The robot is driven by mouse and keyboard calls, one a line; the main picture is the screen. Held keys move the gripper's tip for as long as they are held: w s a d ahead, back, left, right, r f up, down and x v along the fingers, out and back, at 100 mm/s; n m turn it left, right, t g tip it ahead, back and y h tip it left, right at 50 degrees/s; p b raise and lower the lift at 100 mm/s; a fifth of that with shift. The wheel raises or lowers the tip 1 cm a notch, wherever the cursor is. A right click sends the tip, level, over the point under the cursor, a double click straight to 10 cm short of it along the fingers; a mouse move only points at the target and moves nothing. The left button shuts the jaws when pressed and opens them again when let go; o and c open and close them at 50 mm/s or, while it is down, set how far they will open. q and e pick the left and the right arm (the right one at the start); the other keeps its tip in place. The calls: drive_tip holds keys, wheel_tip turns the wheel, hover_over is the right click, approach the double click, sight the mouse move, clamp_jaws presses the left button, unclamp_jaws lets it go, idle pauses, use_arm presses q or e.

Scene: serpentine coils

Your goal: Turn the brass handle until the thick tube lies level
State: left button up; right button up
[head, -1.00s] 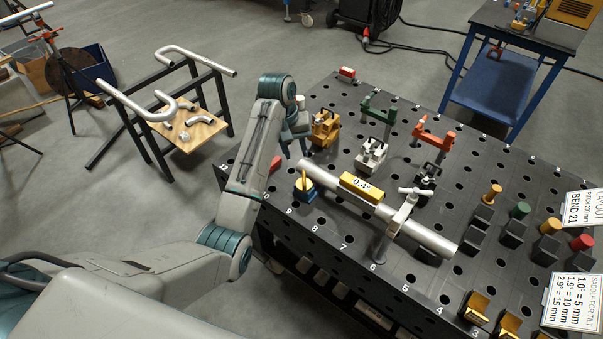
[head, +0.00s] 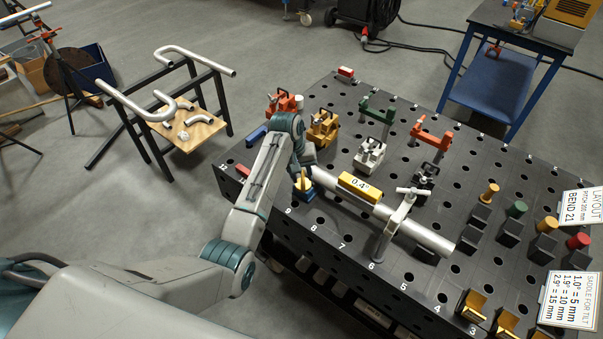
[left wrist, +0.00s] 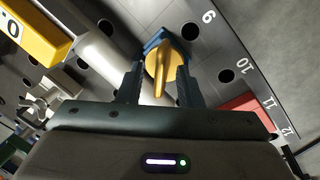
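The thick silver tube (head: 415,230) lies across the black table with a yellow level (head: 360,188) reading 0.4° on it. The brass handle (head: 303,180) stands on a blue base (head: 306,193) at the tube's left end. In the left wrist view the brass handle (left wrist: 158,84) shows between the two dark fingers of my left gripper (left wrist: 158,68). The fingers are open, with a gap on each side of the handle. In the head view my left wrist hides most of that gripper. The tube also shows in the left wrist view (left wrist: 92,45). My right gripper is not in view.
Orange (head: 280,103), yellow (head: 323,127) and white (head: 370,155) clamps stand behind the handle. A red block (head: 243,170) lies near the left table edge. Signs and coloured pegs stand at the right.

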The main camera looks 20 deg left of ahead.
use_arm(q)
clamp_jaws()
drive_tip(key=shift+n, duration=0.4)
drive_tip(key=n, duration=0.4)
drive_tip(key=shift+d+n+t+y, duration=0.25)
drive_tip(key=shift+n+t+y, duration=0.05)
drive_tip(key=shift+n+t, duration=0.1)
drive_tip(key=n, duration=0.3)
drive_tip(key=shift+w+d, duration=0.1)
drive_tip(key=shift+d, duration=0.05)
drive_tip(key=shift+n+t+y, duration=0.3)
drive_tip(key=shift+n+y, duration=0.2)
drive_tip(key=shift+n, duration=1.3)
drive_tip(key=shift+w+d, duration=0.1)
unclamp_jaws()
